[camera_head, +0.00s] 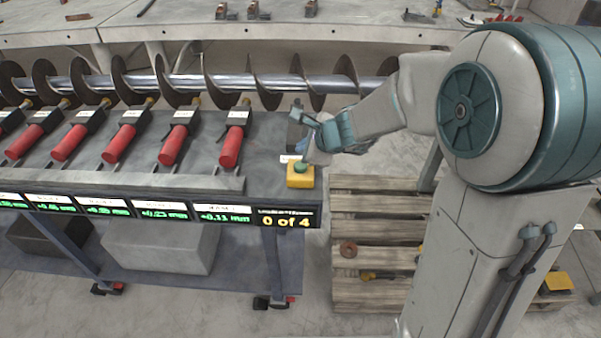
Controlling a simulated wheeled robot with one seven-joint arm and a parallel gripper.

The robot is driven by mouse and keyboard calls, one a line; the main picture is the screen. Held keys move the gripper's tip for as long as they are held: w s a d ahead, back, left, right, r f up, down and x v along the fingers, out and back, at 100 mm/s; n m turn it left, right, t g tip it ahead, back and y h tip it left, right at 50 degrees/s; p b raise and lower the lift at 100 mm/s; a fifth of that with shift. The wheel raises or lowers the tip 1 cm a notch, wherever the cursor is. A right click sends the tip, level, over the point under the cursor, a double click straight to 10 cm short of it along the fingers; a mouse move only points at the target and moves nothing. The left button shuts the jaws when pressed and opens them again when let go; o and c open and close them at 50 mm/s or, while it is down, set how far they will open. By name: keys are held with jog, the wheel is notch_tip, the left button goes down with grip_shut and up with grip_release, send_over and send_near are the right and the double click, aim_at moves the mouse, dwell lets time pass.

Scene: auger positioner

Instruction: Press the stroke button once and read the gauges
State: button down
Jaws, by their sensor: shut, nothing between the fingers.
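The stroke button is a green cap (301,167) on a yellow box (300,181) at the right front corner of the bench. My gripper (308,158) is at the button, just above or touching the green cap; I cannot tell which. It is shut and empty, and its fingertips are small and partly hidden. The gauges are a row of green readouts along the bench's front edge. The rightmost gauge (224,217) reads about +0.11 mm, and the one beside it (160,212) about +0.23 mm. Those further left are blurred. A yellow display (286,221) reads "0 of 4".
Several red-handled clamps (231,148) stand on the bench (265,176) before a long steel auger (230,82). A wooden pallet (375,210) lies on the floor at right. A grey block (160,247) sits on the lower shelf. Another table (150,22) is behind.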

aim_at(297, 162)
jog(key=shift+f+b, duration=0.95)
jog(key=shift+f, duration=0.35)
dwell(1.0)
jog(key=shift+f+b, duration=0.4)
jog(key=shift+b, duration=0.1)
jog(key=shift+f+b, duration=0.55)
dwell(0.6)
jog(key=shift+r, duration=0.1)
jog(key=shift+r+p, duration=0.85)
notch_tip(297, 162, up, 5)
jog(key=p, duration=0.4)
jog(key=shift+r+p, duration=0.1)
jog(key=shift+p, duration=0.2)
